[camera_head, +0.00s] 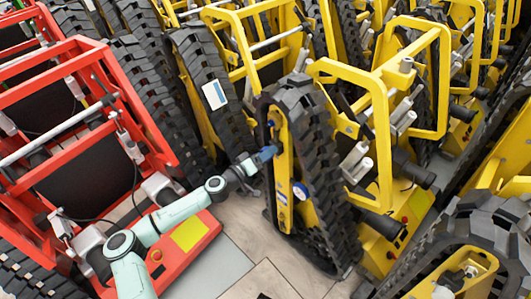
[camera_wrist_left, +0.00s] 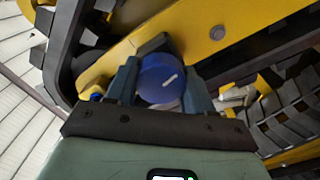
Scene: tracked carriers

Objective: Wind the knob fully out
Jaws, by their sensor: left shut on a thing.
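The knob (camera_wrist_left: 155,88) is round and blue with a short white line on its face. It sits against the yellow side plate (camera_wrist_left: 112,62) of a tracked carrier. My left gripper (camera_head: 268,153) is at the inner side of the yellow carrier's black track (camera_head: 318,130). In the left wrist view, its two blue-grey fingers stand on either side of the knob and are shut on it. The white line slants up to the right. In the head view the gripper hides most or all of the knob. My right gripper is not in view.
A red carrier (camera_head: 95,120) stands at the left, beside my left arm. More yellow carriers (camera_head: 420,60) are packed closely behind and at the right. A strip of bare floor (camera_head: 250,245) lies below my gripper.

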